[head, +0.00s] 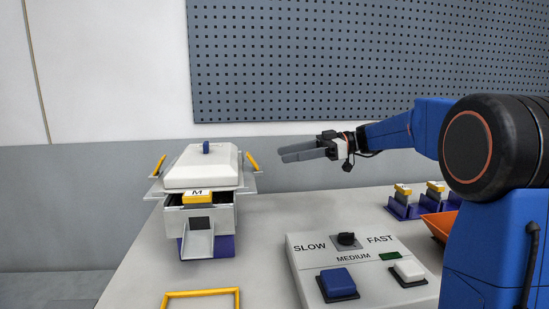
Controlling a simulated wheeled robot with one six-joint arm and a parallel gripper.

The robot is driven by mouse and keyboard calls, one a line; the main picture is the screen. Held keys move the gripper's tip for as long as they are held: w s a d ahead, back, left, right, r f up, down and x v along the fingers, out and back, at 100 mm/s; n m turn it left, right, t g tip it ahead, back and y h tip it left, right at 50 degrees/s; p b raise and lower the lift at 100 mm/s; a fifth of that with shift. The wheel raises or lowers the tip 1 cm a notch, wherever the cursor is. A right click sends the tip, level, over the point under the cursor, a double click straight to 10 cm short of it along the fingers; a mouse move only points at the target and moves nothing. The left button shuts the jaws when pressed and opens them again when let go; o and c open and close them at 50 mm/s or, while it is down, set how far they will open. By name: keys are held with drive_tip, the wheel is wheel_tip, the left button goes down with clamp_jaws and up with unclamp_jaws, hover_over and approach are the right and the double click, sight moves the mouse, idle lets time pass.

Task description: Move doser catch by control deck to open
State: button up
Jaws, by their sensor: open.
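The doser appears to be the pale box (224,217) with a white lid (199,168) and a blue knob on top, at the left of the table. A yellow lever (253,161) tilts up at its right side, the side towards the control deck (365,270); it looks like the catch. A similar yellow lever (158,165) stands at the left side. A yellow block marked M (197,197) shows at the front under the lid. My gripper (281,153) is open and empty, pointing left in the air, right of the right lever and apart from it.
The deck has a black knob (346,239), a blue button (337,282) and a white button (408,272). Several yellow-topped blocks (435,188) and an orange tray (440,224) stand at the right. A yellow frame (201,292) lies in front. The table between doser and deck is clear.

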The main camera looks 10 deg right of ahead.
drive_tip(key=d+r, duration=0.1)
drive_tip(key=d, duration=0.8)
drive_tip(key=shift+d+r, duration=0.2)
drive_tip(key=shift+d, duration=0.15)
drive_tip(key=shift+s, duration=0.1)
